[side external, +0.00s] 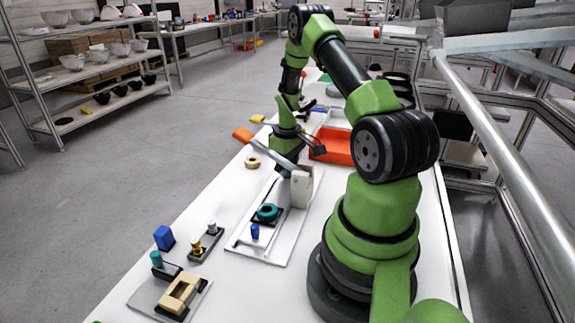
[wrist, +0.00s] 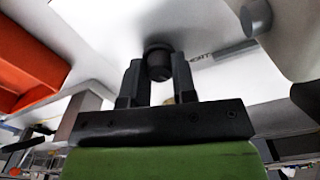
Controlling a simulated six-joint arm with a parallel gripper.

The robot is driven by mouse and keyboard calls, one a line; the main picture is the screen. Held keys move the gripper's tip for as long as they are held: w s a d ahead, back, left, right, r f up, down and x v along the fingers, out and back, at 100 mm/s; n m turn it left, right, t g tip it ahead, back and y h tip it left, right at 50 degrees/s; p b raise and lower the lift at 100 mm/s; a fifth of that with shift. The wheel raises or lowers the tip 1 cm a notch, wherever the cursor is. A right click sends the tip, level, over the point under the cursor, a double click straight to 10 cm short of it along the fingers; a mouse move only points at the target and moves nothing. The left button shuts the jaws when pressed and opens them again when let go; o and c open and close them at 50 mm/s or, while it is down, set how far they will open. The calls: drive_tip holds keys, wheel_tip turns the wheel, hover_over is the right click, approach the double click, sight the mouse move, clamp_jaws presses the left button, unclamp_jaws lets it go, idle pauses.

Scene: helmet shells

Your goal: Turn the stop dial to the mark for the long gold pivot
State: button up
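The stop dial (wrist: 158,65) is a dark round knob in the wrist view, on a pale surface. My gripper (wrist: 158,75) has one finger on each side of it, very close. Whether the fingers press on the dial I cannot tell. Part of a printed word, apparently ending in "ORT", shows to its right beside a grey bar (wrist: 236,52). Other marks and the dial's pointer are not clear. In the side view my gripper (side external: 290,168) is low behind a grey lever with an orange end (side external: 243,134), and the dial is hidden. A small gold piece (side external: 197,247) stands on a dark plate.
A white block (side external: 301,187) stands close to my gripper on a pale fixture plate (side external: 240,243) with a teal ring (side external: 267,213) and blue peg (side external: 255,232). An orange tray (side external: 335,148) lies behind. A tan block (side external: 181,291) and blue block (side external: 164,238) are at the front left.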

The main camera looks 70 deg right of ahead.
drive_tip(key=shift+c, duration=0.9)
drive_tip(key=shift+m, duration=3.1)
drive_tip(key=o, duration=0.9)
